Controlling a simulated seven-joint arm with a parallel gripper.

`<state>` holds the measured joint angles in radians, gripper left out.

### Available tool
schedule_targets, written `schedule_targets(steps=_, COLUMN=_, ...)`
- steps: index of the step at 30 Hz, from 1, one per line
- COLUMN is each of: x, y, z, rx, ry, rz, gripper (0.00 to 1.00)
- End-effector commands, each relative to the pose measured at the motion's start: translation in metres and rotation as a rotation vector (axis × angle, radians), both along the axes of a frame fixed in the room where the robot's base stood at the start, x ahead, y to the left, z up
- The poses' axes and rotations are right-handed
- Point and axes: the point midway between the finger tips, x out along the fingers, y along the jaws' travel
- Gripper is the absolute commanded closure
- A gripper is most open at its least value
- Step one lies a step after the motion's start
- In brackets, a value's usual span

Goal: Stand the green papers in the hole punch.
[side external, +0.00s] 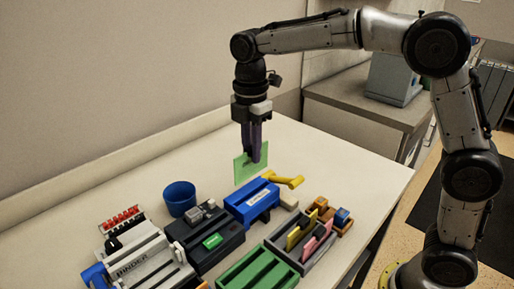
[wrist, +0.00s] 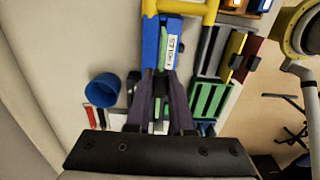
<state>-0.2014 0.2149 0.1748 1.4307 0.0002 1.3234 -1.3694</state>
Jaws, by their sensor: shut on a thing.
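The green papers (side external: 243,170) are a thin upright green sheet, gripped above the table. My gripper (side external: 255,155) is shut on them, pointing down. In the wrist view, the papers (wrist: 163,45) show edge-on as a green strip beyond my fingers (wrist: 161,88). A blue device (side external: 248,208) with a yellow handle, seemingly the hole punch, stands just below the papers in the side view. Its blue body also shows in the wrist view (wrist: 150,40), with a white label (wrist: 171,45). The papers appear above it; its slot is partly hidden by them.
A blue cup (side external: 180,197) and a black machine (side external: 205,240) stand to the left. A white binder machine (side external: 145,262) is farther left. A green rack (side external: 258,272) and a grey rack (side external: 283,255) with yellow and pink papers are in front. The table's back right is clear.

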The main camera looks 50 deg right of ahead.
Motion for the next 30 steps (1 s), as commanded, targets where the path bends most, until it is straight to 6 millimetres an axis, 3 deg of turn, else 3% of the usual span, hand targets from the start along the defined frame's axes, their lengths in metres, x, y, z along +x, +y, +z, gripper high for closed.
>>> schedule_targets(steps=30, x=-0.001, y=0.000, z=-0.072, rx=0.000, ry=0.001, rz=0.000, gripper=1.00)
